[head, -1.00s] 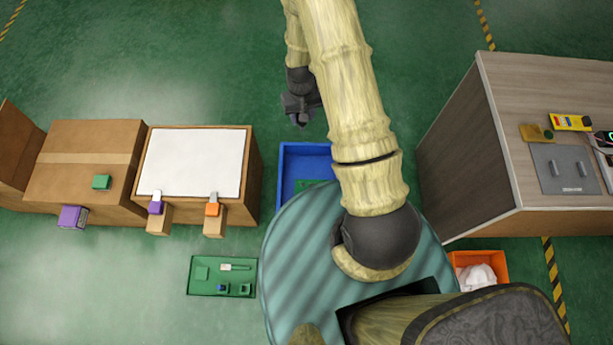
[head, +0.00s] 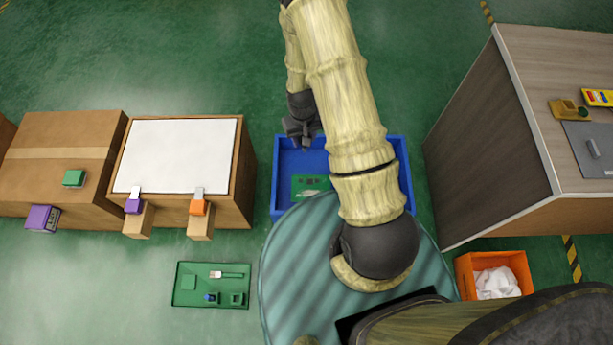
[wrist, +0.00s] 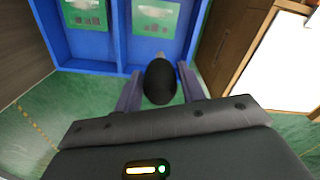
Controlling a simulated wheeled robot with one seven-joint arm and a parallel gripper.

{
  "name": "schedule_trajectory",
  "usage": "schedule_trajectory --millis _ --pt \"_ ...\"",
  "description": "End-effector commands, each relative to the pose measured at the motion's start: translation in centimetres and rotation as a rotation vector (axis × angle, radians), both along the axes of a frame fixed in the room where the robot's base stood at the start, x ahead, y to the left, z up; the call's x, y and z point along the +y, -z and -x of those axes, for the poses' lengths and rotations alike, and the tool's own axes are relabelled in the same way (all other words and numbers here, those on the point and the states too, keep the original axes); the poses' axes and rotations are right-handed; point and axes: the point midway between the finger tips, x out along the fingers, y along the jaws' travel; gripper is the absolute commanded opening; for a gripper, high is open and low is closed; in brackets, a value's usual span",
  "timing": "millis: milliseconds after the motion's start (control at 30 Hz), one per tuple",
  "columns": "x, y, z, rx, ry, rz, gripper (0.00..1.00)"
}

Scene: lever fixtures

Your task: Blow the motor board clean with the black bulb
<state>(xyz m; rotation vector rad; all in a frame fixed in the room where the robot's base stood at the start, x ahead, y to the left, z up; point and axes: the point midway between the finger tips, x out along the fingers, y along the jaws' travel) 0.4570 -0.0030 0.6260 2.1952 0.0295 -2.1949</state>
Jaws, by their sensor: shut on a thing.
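My gripper (head: 301,138) is shut on the black bulb (wrist: 160,82), which sits between the two fingers in the wrist view; a pale nozzle tip shows beyond it. The blue bin (head: 278,180) stands on the floor below, and my gripper is by its far edge in the head view. In the wrist view the bin (wrist: 92,65) has a divider, with one green board (wrist: 84,14) in the left compartment and another (wrist: 156,15) in the right. The head view shows one board (head: 308,187); my arm hides the other. I cannot tell which is the motor board.
A wooden box with a white top (head: 178,156) and purple and orange clips stands left of the bin. A green tray (head: 190,300) lies in front of it. A wooden bench (head: 545,110) and an orange bin (head: 463,277) are at right. Green floor is clear behind.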

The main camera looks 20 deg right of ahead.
Motion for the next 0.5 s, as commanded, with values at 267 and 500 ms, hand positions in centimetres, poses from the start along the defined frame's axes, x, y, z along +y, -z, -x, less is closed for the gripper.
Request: schedule_trajectory --millis 267,500 --pt "0.0 7.7 1.4 0.002 -0.016 -0.003 0.18" --pt "0.2 13.1 2.6 0.003 -0.03 -0.008 0.18"
